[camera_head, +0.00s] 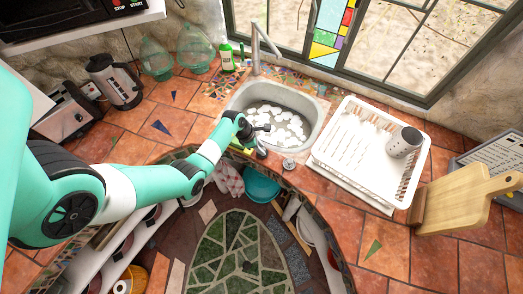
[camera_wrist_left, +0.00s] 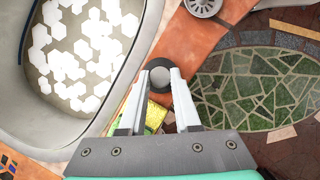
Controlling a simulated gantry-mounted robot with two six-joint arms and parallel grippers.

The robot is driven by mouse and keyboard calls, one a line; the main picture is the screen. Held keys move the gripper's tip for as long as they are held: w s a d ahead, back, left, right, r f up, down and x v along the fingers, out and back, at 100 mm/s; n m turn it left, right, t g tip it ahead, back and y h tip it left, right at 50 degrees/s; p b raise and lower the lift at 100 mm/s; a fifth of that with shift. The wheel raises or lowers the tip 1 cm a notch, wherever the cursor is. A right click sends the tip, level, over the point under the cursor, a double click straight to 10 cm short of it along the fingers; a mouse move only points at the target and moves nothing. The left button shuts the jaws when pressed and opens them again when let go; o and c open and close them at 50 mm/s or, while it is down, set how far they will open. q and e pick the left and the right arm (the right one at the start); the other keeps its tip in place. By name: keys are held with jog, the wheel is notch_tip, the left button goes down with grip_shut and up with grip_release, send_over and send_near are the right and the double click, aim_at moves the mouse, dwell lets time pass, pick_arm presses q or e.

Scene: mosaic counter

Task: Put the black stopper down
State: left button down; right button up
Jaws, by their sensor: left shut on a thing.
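My left gripper (camera_head: 259,148) is over the counter strip at the front of the sink. In the left wrist view, my left gripper (camera_wrist_left: 160,78) is shut on the black stopper (camera_wrist_left: 158,64), a small round dark piece with a greyer centre. The stopper shows between and just beyond the fingertips; the fingers hide part of it. In the head view the stopper (camera_head: 262,154) is a small dark spot at the fingertips. I cannot tell whether it touches the tiles. My right gripper is not in view.
The sink (camera_head: 317,117) lies just behind the gripper. A round metal strainer (camera_head: 289,163) sits on the counter to the right. A yellow-green item (camera_wrist_left: 154,116) lies beside the fingers. A white dish rack (camera_head: 338,178) with a grey cup (camera_head: 404,142) stands further right.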

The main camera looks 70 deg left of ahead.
pick_arm(q)
jog(key=shift+f, duration=0.1)
jog(key=c, duration=0.6)
grip_release()
jog(key=shift+r, duration=0.25)
jog(key=p+v, duration=0.4)
jog(key=v, duration=0.8)
